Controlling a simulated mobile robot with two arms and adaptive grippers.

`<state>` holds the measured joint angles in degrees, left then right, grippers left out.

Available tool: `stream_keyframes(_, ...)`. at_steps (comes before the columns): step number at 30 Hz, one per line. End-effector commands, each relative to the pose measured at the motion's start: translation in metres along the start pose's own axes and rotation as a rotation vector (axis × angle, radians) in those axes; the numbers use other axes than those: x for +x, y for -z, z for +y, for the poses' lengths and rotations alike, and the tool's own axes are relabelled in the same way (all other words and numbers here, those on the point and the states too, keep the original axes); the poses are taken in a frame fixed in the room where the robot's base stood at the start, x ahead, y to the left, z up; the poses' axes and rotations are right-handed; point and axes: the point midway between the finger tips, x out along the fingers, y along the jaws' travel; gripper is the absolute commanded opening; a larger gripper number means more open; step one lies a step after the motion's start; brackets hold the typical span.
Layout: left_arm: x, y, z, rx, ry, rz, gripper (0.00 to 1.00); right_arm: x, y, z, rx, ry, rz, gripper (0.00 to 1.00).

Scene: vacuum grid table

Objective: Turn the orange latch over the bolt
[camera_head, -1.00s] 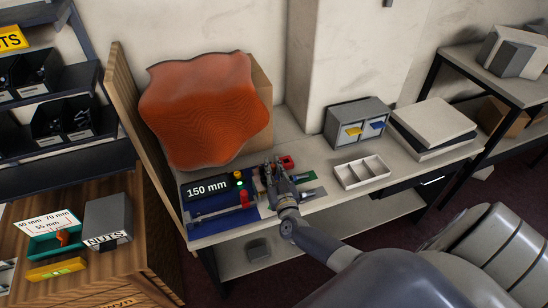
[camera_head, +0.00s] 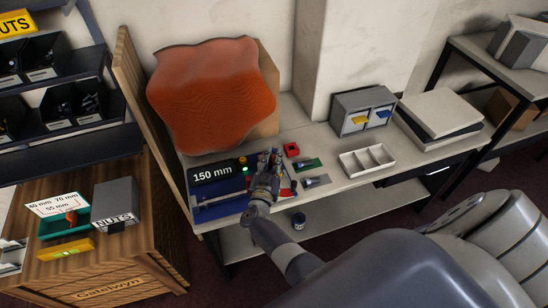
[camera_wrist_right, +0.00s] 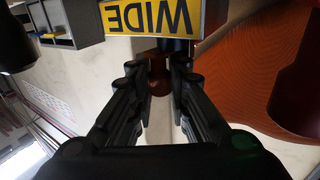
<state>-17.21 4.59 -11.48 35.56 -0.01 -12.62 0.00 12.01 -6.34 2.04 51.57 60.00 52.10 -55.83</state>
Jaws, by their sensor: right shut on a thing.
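My right gripper (camera_head: 268,160) is over the right end of the blue tray (camera_head: 218,211) on the bench. In the right wrist view, its fingers (camera_wrist_right: 158,75) are closed around a small reddish-brown piece (camera_wrist_right: 158,84), with a dark cylinder just beyond it. I cannot tell for sure whether this piece is the latch. A grey rod (camera_head: 222,198) lies along the blue tray; whether it is the bolt is unclear. A small orange piece (camera_head: 71,217) stands in a teal holder on the wooden crate. My left gripper is not in view.
A "150 mm" sign (camera_head: 212,173) stands on the tray. A red box (camera_head: 291,150), a white divided tray (camera_head: 367,161) and a grey drawer unit (camera_head: 363,110) are to the right. A large orange wavy sheet (camera_head: 212,95) stands behind. A yellow WIDE label (camera_wrist_right: 152,18) is close beyond the fingers.

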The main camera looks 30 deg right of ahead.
Motion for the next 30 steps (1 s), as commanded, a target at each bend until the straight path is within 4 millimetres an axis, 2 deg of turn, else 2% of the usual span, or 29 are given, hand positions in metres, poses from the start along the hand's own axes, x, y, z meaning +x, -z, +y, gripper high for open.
stream_keyframes(8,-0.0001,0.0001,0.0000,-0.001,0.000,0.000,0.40,0.0007,0.0010,-0.0001,0.000,0.000,0.002,0.00)
stream_keyframes(9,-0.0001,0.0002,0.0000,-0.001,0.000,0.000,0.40,0.0008,0.0010,-0.0001,0.001,0.000,0.002,0.21)
stream_keyframes(11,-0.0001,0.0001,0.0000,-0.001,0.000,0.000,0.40,0.0008,0.0011,-0.0001,0.001,0.000,0.002,0.35)
stream_keyframes(12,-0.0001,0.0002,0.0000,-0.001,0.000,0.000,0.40,0.0008,0.0011,-0.0001,0.001,0.000,0.002,0.38)
stream_keyframes(23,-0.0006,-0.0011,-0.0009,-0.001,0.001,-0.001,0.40,0.0011,0.0008,0.0011,-0.001,0.008,0.002,0.38)
stream_keyframes(30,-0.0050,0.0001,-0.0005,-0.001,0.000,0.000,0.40,0.0062,0.0022,0.0068,-0.006,0.119,0.006,0.38)
